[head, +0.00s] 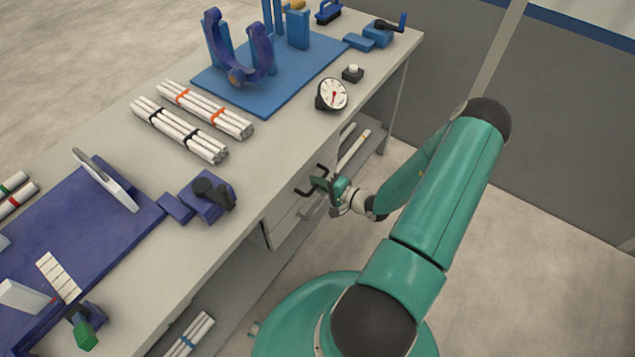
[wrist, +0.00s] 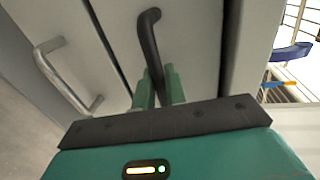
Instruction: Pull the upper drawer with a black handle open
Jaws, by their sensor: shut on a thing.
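The upper drawer (head: 290,213) is in the cabinet under the workbench. Its black handle (head: 319,182) shows beside my gripper in the head view. In the wrist view the black handle (wrist: 149,42) runs down between the green fingers of my gripper (wrist: 158,88), which is shut on it near its lower end. The drawer's pale front (wrist: 190,50) shows behind the handle. I cannot tell whether the drawer stands slightly out. A drawer with a silver handle (wrist: 68,78) lies beside it in the wrist view.
The workbench top (head: 255,185) carries a blue vise (head: 208,197), a dial gauge (head: 332,94), bundled white pipes (head: 180,130) and a blue fixture (head: 255,85). White pipes (head: 353,150) lie on a shelf beside the drawers. The floor (head: 560,240) at the right is clear.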

